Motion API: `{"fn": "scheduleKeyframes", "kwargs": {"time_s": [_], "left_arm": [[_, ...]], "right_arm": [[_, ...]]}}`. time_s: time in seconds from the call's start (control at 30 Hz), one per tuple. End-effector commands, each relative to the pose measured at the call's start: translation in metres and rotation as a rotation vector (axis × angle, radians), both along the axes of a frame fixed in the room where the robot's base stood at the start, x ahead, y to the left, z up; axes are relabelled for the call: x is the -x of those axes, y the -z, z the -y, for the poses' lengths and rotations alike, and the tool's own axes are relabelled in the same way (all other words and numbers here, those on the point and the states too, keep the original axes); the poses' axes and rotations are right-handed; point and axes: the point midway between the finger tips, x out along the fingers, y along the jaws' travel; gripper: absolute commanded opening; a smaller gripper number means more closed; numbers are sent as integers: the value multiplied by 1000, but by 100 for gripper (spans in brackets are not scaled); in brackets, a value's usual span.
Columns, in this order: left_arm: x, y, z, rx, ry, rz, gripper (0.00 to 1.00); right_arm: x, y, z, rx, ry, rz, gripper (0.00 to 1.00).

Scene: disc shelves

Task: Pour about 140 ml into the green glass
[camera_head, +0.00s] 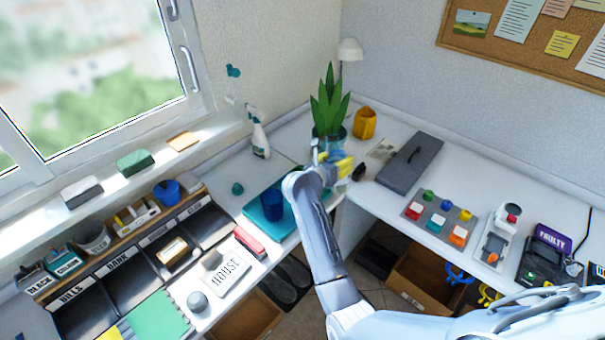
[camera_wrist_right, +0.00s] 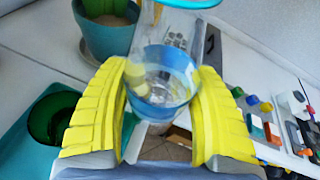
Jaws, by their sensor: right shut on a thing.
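My right gripper (camera_head: 340,163) has its yellow fingers closed around a clear vessel with a blue band (camera_wrist_right: 165,95). The right gripper also shows in the right wrist view (camera_wrist_right: 167,110), one finger on each side of the vessel. A teal rim shows at the top of that view. I cannot tell how much liquid is in the vessel. The dark green glass (camera_wrist_right: 48,118) stands on the teal tray (camera_wrist_right: 20,150), left of the gripper and apart from it. In the head view I cannot make out the green glass. My left gripper is not in view.
A blue cup (camera_head: 272,206) stands on the teal tray (camera_head: 252,211). A potted plant (camera_head: 329,105), a spray bottle (camera_head: 258,137) and a yellow container (camera_head: 364,123) stand behind. A grey case (camera_head: 411,163) and a button panel (camera_head: 439,217) lie to the right.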

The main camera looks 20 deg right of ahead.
Motion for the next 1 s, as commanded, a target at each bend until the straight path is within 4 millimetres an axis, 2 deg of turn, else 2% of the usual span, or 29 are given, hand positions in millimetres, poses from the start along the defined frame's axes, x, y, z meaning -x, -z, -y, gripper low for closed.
{"fn": "scheduleKeyframes", "kwargs": {"time_s": [0.4, 1.0], "left_arm": [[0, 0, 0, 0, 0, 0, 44], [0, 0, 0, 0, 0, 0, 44]], "right_arm": [[-2, 1, -2, -179, 0, 97, 14], [-2, 2, -3, -196, 0, 105, 14]]}}
